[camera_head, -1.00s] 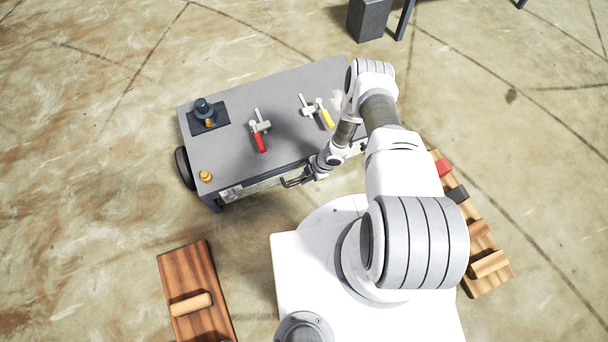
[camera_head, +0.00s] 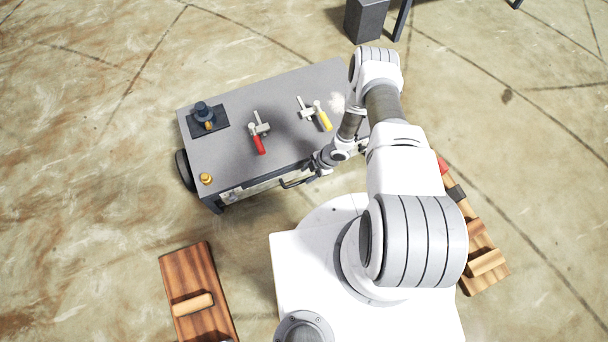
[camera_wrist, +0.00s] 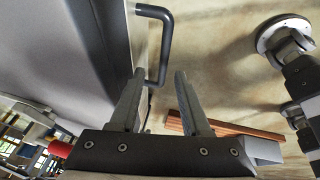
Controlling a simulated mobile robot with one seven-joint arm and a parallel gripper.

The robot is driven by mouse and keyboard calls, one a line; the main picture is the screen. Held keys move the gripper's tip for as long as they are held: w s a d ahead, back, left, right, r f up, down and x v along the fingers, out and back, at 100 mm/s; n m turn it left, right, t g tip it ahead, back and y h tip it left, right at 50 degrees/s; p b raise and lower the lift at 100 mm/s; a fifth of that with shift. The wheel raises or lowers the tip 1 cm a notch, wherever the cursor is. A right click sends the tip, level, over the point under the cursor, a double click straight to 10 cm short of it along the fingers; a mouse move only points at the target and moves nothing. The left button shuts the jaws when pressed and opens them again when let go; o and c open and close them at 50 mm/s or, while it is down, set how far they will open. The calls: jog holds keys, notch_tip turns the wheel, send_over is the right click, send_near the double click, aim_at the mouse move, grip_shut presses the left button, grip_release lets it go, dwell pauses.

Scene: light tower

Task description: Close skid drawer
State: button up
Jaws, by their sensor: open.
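The skid is a grey flat-topped cart (camera_head: 240,95) with its drawer on the side facing me. The drawer front (camera_head: 262,187) shows as a pale strip under the top edge, partly hidden by my arm. How far it stands out is hard to tell. A black bar handle (camera_wrist: 166,42) shows in the wrist view beside the grey panel. My gripper (camera_wrist: 160,76) is open, and the lower end of the handle appears between its fingertips. I cannot tell whether they touch. In the head view my gripper is small and close to the drawer side.
On the cart top lie a red-handled clamp (camera_head: 258,133), a yellow-handled clamp (camera_head: 321,115), a dark blue device (camera_head: 206,115) and a small yellow knob (camera_head: 206,178). A wooden board (camera_head: 195,275) lies on the floor at lower left. A wooden rack (camera_head: 484,262) stands at right.

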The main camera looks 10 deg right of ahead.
jog(key=p+v, duration=0.3)
jog(key=v, duration=1)
jog(key=shift+p, duration=0.35)
